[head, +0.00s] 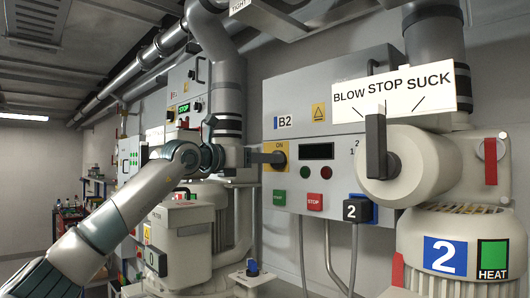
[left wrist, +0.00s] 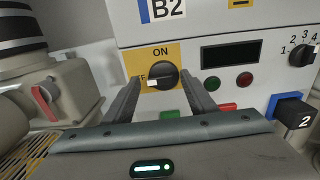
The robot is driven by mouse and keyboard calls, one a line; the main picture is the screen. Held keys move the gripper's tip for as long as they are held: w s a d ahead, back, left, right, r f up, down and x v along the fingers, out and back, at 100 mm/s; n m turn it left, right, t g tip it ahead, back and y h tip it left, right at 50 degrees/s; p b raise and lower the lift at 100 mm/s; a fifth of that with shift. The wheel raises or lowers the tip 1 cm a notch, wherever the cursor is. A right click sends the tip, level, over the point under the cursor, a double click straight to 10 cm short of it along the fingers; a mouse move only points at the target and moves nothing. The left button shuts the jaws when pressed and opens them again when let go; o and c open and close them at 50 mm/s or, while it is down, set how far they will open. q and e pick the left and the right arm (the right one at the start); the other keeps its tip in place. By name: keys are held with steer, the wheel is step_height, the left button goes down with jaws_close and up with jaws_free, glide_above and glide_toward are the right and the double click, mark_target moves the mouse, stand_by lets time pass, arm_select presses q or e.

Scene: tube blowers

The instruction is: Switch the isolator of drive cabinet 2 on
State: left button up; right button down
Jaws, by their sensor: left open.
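Drive cabinet B2 (head: 345,100) is the grey box on the wall in the middle of the head view. Its isolator is a black rotary knob (left wrist: 166,75) on a yellow plate (head: 280,147) marked ON at the top. In the left wrist view the knob's white pointer (left wrist: 152,82) faces left, toward a partly hidden OFF label. My left gripper (head: 276,157) is in front of the plate and hides the knob in the head view. In the wrist view its open fingers (left wrist: 163,80) stand left and right of the knob; contact cannot be told. My right gripper is not in view.
Beside the isolator are a dark display (head: 316,151), a green button (head: 279,197) and a red STOP button (head: 315,201). A blue-and-black plug marked 2 (head: 357,210) and blower 2's lever (head: 376,147) stand to the right. A pipe and another blower crowd the left.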

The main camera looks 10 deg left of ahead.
arm_select(q)
steer(key=shift+w+d, duration=0.15)
steer(key=shift+w, duration=0.1)
steer(key=c, duration=1)
steer(key=shift+c, duration=0.2)
